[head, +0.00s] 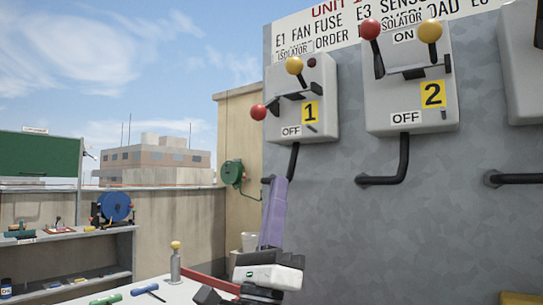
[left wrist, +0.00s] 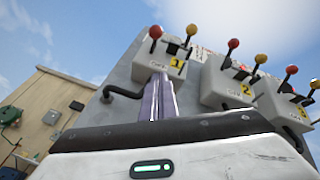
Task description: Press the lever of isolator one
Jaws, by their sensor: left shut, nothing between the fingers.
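Isolator one (head: 286,103) is a grey box on the wall panel with a yellow "1" label and an OFF plate. Its lever with a red knob (head: 258,112) sticks out at the lower left, and a yellow knob (head: 294,66) stands above on a dark bracket. My left gripper (head: 279,182) is shut and empty. Its purple fingers point up below the box, across the dark conduit. In the left wrist view the shut fingers (left wrist: 160,84) point toward the underside of isolator one (left wrist: 148,60); whether they touch cannot be told. My right gripper is not in view.
Isolator two (head: 385,100) is to the right, with its red knob raised. Dark conduits (head: 390,179) run below the boxes. A table (head: 185,289) with a yellow-topped post (head: 175,262) stands low at the left. A shelf (head: 65,240) with tools stands behind.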

